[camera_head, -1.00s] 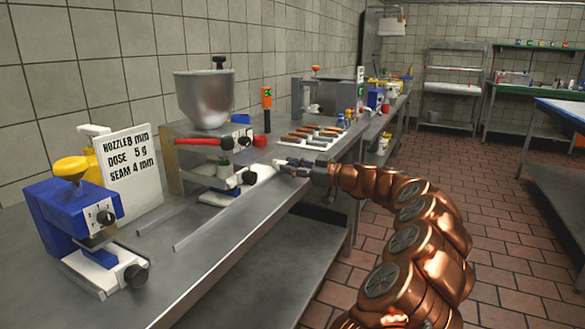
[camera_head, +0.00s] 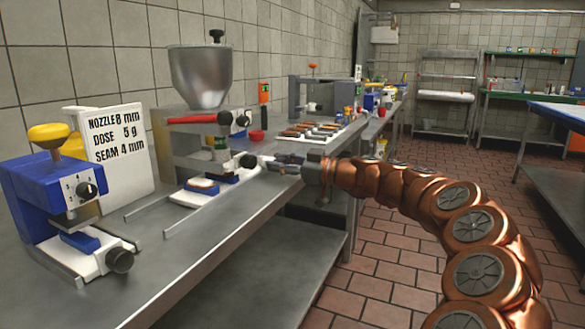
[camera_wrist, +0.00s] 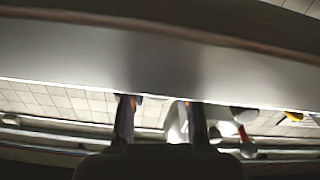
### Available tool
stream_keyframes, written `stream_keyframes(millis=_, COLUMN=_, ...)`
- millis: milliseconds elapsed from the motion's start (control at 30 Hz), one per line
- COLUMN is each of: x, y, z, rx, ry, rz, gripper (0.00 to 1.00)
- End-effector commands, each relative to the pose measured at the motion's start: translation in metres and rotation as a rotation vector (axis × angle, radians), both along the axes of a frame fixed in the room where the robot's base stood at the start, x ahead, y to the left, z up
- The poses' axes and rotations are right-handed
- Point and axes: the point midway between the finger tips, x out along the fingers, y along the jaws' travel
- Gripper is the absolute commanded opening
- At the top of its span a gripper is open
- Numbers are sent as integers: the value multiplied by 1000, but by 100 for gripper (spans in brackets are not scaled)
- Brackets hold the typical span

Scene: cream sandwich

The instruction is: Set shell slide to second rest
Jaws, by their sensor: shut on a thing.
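The shell slide (camera_head: 188,199) is a white plate on rails in front of the filling machine with the steel hopper (camera_head: 200,75). A brown shell (camera_head: 202,185) lies on its blue seat. A black knob (camera_head: 248,160) with a white part is at its right end. My gripper (camera_head: 264,162) reaches in from the right and is shut at this knob end; the exact contact is too small to see. In the wrist view my gripper (camera_wrist: 160,112) has its two fingers apart, with a blurred pale thing between them. The rest marks of the slide cannot be made out.
A blue press with a yellow knob (camera_head: 48,135) and a sign (camera_head: 118,150) stand at left. A white tray (camera_head: 325,138) of several shells lies behind my gripper. A red cup (camera_head: 257,136) is near it. The counter's front strip (camera_head: 190,260) is clear.

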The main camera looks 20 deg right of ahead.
Motion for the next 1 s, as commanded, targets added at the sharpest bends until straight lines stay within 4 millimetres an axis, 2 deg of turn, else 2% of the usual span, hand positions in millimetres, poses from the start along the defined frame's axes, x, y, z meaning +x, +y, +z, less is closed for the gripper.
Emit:
stream_keyframes(millis=300, x=0, y=2, z=-1, rx=-3, ry=1, rz=4, gripper=0)
stream_keyframes(millis=333, x=0, y=2, z=-1, rx=-3, ry=1, rz=4, gripper=34)
stream_keyframes(millis=567, x=0, y=1, z=0, rx=-2, ry=0, rz=2, gripper=57)
stream_keyframes(millis=867, x=-1, y=0, z=0, rx=0, ry=0, rz=1, gripper=58)
stream_keyframes(millis=1000, x=-7, y=-5, z=0, rx=0, ry=0, rz=0, gripper=58)
